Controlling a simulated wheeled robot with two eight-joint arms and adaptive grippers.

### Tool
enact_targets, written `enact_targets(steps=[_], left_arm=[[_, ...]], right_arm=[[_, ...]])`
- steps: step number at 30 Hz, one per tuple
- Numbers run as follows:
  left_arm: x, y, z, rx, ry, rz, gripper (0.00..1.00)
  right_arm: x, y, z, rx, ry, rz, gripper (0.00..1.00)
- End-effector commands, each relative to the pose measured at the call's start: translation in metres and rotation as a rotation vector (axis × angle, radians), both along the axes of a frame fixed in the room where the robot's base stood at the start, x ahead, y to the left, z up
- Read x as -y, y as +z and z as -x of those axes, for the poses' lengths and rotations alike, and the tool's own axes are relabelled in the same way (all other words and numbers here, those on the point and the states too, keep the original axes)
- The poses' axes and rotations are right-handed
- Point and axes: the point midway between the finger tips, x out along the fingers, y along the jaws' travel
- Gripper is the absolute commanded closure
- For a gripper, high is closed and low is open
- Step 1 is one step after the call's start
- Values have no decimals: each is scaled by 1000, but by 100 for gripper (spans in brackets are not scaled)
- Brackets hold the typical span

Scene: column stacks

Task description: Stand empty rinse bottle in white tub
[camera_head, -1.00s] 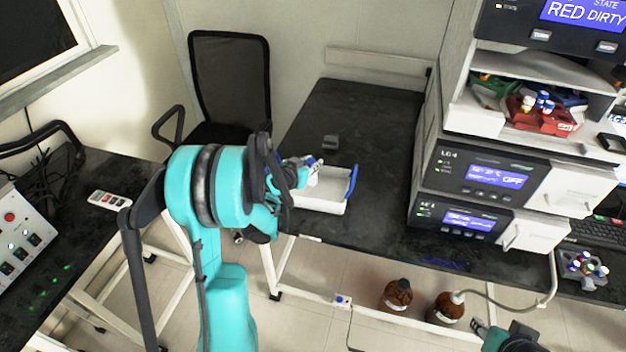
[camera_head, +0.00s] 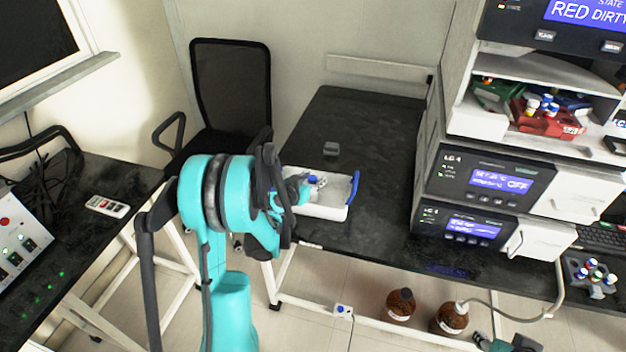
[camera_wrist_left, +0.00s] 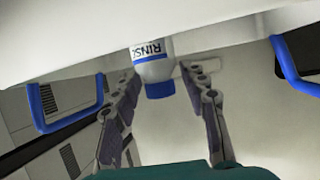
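The rinse bottle (camera_wrist_left: 153,62) is white with a blue cap and a "RINS…" label in the left wrist view, which sees it cap-down in the picture. In the head view its blue cap (camera_head: 313,179) shows inside the white tub (camera_head: 331,212). The tub has blue handles and stands on the dark bench; its edge (camera_wrist_left: 60,50) hides the bottle's lower end in the wrist view. My left gripper (camera_wrist_left: 163,78) has its fingers apart, one on each side of the bottle's upper part. A gap shows at the right finger.
A small grey block (camera_head: 331,148) lies behind the tub. Stacked instruments (camera_head: 487,180) stand to the right. The bench (camera_head: 385,150) between is clear. Brown bottles (camera_head: 400,304) stand below the bench. A chair (camera_head: 232,90) is behind left.

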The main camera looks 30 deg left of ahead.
Motion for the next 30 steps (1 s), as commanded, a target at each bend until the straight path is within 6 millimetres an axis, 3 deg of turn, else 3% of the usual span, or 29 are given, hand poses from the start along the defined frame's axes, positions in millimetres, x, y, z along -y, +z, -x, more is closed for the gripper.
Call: enact_targets(steps=[7,21,26,30], left_arm=[[0,6,7,0,1,1,56],[2,43,94,0,3,1,56],[4,48,108,-1,0,1,56],[23,56,111,-34,-26,15,56]], right_arm=[[0,3,0,0,0,0,60],[0,30,0,0,0,0,60],[0,33,0,0,0,0,60],[0,33,0,0,0,0,60]])
